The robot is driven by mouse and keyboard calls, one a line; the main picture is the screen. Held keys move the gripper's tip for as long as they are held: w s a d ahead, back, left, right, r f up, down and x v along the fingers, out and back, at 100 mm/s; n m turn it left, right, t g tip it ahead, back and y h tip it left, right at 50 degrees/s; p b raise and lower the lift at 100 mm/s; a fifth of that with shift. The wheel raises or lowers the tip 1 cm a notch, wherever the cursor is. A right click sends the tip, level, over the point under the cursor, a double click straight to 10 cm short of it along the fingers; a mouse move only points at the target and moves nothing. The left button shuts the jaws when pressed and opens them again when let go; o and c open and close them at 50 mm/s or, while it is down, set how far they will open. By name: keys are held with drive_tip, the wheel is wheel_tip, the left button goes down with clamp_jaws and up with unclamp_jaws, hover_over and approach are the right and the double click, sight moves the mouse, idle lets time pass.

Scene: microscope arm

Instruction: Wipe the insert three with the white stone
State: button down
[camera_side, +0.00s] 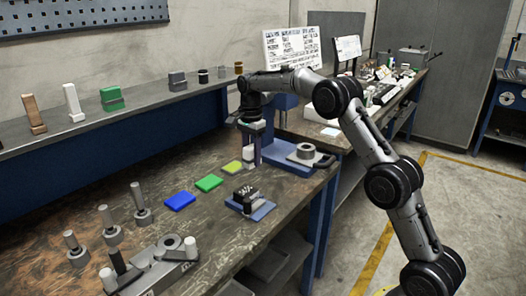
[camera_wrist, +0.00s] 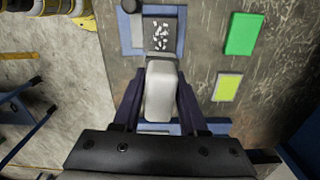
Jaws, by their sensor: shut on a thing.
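My gripper (camera_side: 250,160) hangs above the workbench, left of the blue stand. It also shows in the wrist view (camera_wrist: 158,105), its two fingers shut on the white stone (camera_wrist: 161,90). In the side view the stone (camera_side: 249,155) shows pale between the fingers. A dark block with white marks (camera_side: 245,191), likely the insert, sits in a blue holder (camera_side: 262,212) on the bench. In the wrist view this block (camera_wrist: 158,37) lies just beyond the stone's tip. I cannot tell whether they touch in the wrist view; in the side view they stand apart.
Yellow (camera_side: 232,167), green (camera_side: 209,183) and blue (camera_side: 179,201) pads lie left of the holder. A blue stand (camera_side: 288,163) with a grey ring (camera_side: 305,151) is at the right. Several metal posts stand at front left. Blocks line the rear shelf (camera_side: 120,115).

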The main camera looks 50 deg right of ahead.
hover_over(250, 188)
drive_tip(key=d, duration=0.1)
drive_tip(key=shift+f, duration=2.65)
drive_tip(key=shift+w+a+f, duration=0.1)
drive_tip(key=shift+a+f, duration=0.15)
drive_tip(key=shift+f, duration=0.4)
drive_tip(key=shift+a+f, duration=0.2)
drive_tip(key=shift+f, duration=0.45)
drive_tip(key=shift+a, duration=2.65)
drive_tip(key=shift+d, duration=3.45)
drive_tip(key=shift+a+r, duration=0.15)
drive_tip(key=shift+r, duration=3.95)
